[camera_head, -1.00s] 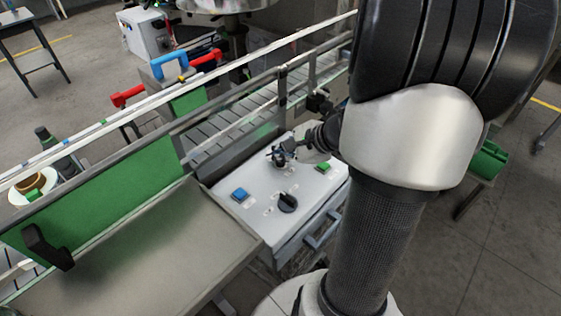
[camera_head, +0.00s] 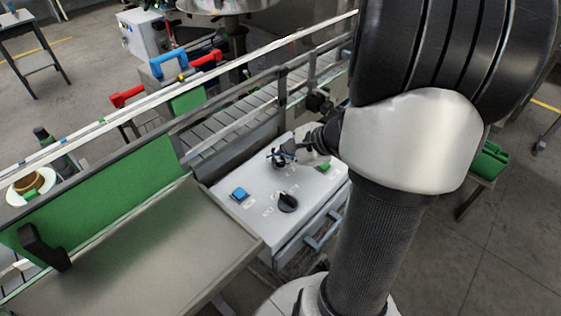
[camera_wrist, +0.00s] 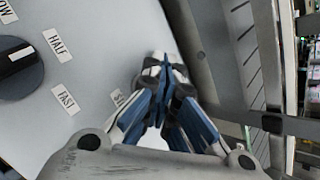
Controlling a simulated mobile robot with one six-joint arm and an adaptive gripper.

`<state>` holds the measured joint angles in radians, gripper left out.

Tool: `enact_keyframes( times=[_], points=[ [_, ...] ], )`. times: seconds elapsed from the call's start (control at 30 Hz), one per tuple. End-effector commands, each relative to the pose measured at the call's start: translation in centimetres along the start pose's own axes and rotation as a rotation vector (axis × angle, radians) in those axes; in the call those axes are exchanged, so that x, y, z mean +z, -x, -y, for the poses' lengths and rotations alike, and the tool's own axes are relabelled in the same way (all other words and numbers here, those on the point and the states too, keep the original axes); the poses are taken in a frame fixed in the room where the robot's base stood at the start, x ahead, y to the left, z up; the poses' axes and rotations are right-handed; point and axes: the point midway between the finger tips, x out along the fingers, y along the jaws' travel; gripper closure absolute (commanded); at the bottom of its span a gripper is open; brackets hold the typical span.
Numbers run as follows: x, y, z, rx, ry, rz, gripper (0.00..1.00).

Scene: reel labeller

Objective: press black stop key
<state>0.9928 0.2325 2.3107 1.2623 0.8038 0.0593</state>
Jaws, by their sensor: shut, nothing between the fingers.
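A light grey control panel (camera_head: 262,211) stands beside the conveyor. It bears a blue key (camera_head: 240,194), a black rotary knob (camera_head: 288,202) and a green key (camera_head: 323,167). My gripper (camera_head: 281,158) is over the panel's far part, with its fingers together and nothing between them. In the wrist view the fingertips (camera_wrist: 165,70) are close to the panel face, near its edge; I cannot tell whether they touch it. The black stop key cannot be made out in either view; the gripper covers part of the panel. The knob (camera_wrist: 16,66) also shows in the wrist view.
White labels reading HALF (camera_wrist: 57,45) and FAST (camera_wrist: 65,100) lie beside the knob, and another label is partly hidden by a finger. A roller conveyor (camera_head: 235,125) with metal rails runs behind the panel. A metal tray (camera_head: 150,245) is at the left.

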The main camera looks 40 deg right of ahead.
Motion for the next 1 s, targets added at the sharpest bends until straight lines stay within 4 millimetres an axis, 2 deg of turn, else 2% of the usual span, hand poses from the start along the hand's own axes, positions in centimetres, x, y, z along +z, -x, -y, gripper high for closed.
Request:
enact_keyframes(
  times=[0.43,0.83,1.0],
  points=[
    [0.8,1.2,0.9,0.0,0.0,-0.001,1.0],
    [0.9,1.3,0.9,0.0,0.0,0.0,1.0],
    [1.6,2.2,1.6,-0.001,0.0,0.0,1.0]
  ],
)
